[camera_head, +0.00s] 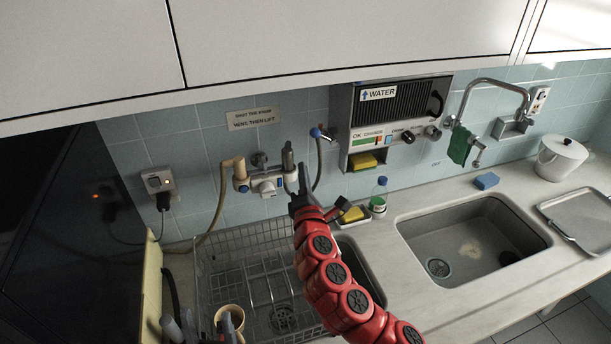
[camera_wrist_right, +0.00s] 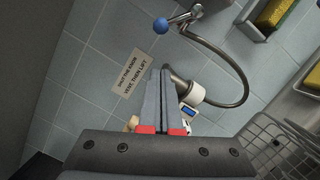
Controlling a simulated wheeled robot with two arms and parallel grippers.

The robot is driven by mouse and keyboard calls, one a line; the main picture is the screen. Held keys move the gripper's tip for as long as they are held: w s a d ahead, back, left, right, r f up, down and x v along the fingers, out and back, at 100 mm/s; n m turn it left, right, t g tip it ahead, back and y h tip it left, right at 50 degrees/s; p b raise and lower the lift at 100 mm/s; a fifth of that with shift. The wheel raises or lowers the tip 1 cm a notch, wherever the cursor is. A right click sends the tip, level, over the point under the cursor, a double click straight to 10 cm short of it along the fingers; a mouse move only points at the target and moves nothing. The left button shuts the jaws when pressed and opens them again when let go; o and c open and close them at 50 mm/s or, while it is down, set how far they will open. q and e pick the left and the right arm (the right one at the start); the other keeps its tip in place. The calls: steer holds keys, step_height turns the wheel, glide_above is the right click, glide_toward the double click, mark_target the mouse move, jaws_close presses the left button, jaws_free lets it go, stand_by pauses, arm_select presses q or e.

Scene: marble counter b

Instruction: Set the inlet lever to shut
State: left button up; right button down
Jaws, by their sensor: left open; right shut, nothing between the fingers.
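A pale pipe fitting (camera_head: 265,184) with blue parts is on the tiled wall. A dark grey upright handle (camera_head: 287,158) stands at its right end. A blue ball knob (camera_head: 315,132) sits on a metal tap to the upper right, and a grey hose joins the two; the knob also shows in the right wrist view (camera_wrist_right: 160,25). I cannot tell which of these is the inlet lever. My right gripper (camera_head: 302,170) is shut and empty, in front of the fitting's right end, its tips (camera_wrist_right: 160,72) overlapping the handle in the wrist view. My left gripper (camera_head: 182,327) is open, low at left, partly out of frame.
A wire dish rack (camera_head: 215,262) stands below the fitting, with a mug (camera_head: 230,318). A water heater (camera_head: 395,115) hangs at right. A bottle (camera_head: 379,195) and yellow sponge (camera_head: 352,214) are near my right arm.

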mark_target(322, 135)
steer(key=w+d+r+p, duration=0.1)
steer(key=w+r+p, duration=0.1)
steer(key=w, duration=0.5)
steer(key=shift+w+d+r+p, duration=0.25)
steer(key=shift+d+p, duration=0.15)
steer(key=shift+p, duration=0.4)
steer(key=shift+a, duration=0.15)
